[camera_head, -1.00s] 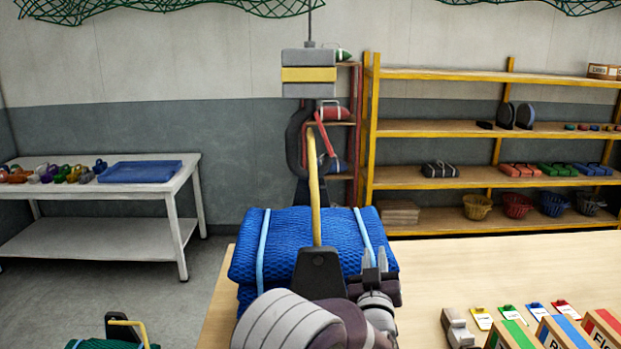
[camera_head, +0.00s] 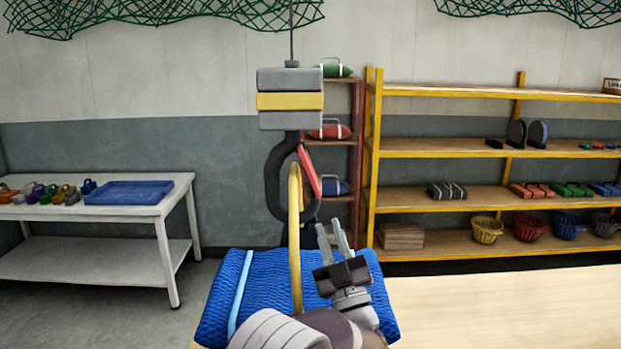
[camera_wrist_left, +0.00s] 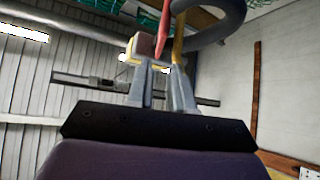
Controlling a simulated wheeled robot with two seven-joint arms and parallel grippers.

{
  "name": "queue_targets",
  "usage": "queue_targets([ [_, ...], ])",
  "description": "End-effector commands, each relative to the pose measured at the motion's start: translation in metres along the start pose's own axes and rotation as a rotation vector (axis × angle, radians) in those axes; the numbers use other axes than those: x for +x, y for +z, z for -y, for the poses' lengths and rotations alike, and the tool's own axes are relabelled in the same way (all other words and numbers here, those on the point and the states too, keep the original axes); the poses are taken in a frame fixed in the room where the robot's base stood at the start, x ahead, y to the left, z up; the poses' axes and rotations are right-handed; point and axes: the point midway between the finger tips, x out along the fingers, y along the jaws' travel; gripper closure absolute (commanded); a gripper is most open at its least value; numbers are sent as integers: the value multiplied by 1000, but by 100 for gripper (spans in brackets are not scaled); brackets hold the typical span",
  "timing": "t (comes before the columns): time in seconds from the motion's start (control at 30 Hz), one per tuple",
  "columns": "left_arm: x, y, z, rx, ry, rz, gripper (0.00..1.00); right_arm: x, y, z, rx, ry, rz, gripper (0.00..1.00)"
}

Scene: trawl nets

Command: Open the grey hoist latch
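The grey hoist block (camera_head: 290,101) with a yellow band hangs on a cable. Its dark hook (camera_head: 271,180) hangs below, with a red latch (camera_head: 310,170) at the right side of its mouth. The latch also shows in the left wrist view (camera_wrist_left: 166,28), beyond the fingers. A yellow handle (camera_head: 295,240) rises from the blue net bundle (camera_head: 222,300) and its top overlaps the hook; I cannot tell whether it is hooked. My left gripper (camera_head: 332,234) is open and empty, pointing up, just below and right of the hook, apart from the latch. My right gripper is not in view.
The bundle lies on a pale wooden table (camera_head: 500,300). A yellow shelf (camera_head: 450,148) with bundles and baskets stands behind on the right, a red rack (camera_head: 355,120) behind the hoist. A white table (camera_head: 130,212) with a blue tray (camera_head: 139,193) stands left.

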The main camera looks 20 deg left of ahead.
Motion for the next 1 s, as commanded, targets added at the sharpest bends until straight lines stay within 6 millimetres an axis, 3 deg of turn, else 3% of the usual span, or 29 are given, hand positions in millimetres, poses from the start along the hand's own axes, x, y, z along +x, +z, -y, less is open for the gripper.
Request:
queue_targets([
  [0.03, 16, -5, -1, 1, -2, -3, 79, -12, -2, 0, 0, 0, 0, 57],
  [0.2, 62, -6, -2, 1, -2, -3, 79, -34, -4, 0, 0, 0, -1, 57],
  [0.4, 99, -3, -1, 1, -1, 0, 79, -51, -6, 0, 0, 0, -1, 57],
  [0.8, 109, 0, 0, 0, 1, 1, 79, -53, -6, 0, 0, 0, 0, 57],
  [0.87, 109, 0, 0, 0, 1, 1, 98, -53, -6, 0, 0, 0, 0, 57],
  [1.0, 109, 0, 0, 0, 0, 1, 100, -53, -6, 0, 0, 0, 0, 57],
])
